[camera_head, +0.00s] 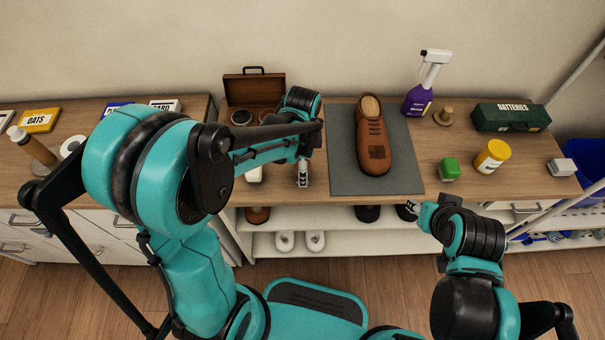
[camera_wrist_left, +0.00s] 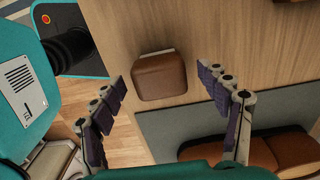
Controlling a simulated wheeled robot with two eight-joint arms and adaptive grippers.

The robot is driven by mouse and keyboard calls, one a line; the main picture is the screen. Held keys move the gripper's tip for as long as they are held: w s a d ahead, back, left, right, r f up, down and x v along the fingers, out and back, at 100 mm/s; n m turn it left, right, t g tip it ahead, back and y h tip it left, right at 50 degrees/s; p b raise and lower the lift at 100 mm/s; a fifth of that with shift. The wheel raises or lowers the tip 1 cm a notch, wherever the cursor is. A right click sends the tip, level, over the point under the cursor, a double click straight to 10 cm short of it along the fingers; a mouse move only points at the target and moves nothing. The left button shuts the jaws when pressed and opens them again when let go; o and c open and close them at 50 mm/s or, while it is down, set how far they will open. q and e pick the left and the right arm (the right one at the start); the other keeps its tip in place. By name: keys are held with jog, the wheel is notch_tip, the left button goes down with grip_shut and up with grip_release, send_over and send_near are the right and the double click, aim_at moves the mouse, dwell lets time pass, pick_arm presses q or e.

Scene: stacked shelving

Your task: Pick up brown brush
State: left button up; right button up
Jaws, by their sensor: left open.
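A brown rounded block, which looks like the brown brush (camera_wrist_left: 160,78), lies on the wooden bench top near its front edge in the left wrist view. My left gripper (camera_wrist_left: 170,100) is open, with one finger on each side of the block in the picture and a visible gap to both. I cannot tell its height above the block. In the head view my left gripper (camera_head: 302,172) hangs over the front of the bench, left of the grey mat, and I cannot make out the brush there. My right gripper (camera_head: 412,208) is low at the bench front, its fingers mostly hidden.
A brown shoe (camera_head: 373,140) lies on the grey mat (camera_head: 342,165). A purple spray bottle (camera_head: 417,98), green box (camera_head: 510,117), yellow jar (camera_head: 491,157) and green block (camera_head: 449,169) stand to the right. An open brown case (camera_head: 254,90) stands behind my left arm.

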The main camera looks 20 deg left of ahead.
pick_arm(q)
jog(key=shift+f, duration=0.5)
jog(key=shift+r, duration=0.1)
jog(key=c, duration=1.4)
notch_tip(320, 180, up, 5)
jog(key=shift+f+p, duration=0.2)
jog(key=shift+p, duration=1)
jog(key=s+d+r+p, duration=0.1)
jog(key=d+r, duration=0.1)
jog(key=d, duration=0.1)
jog(key=s+d+r+p, duration=0.1)
jog(key=d+r, duration=0.1)
jog(key=d, duration=0.2)
jog(key=s+d+r+p, duration=0.1)
jog(key=d+r, duration=0.1)
jog(key=d, duration=0.2)
jog(key=shift+d+r, duration=0.15)
jog(key=shift+r, duration=0.05)
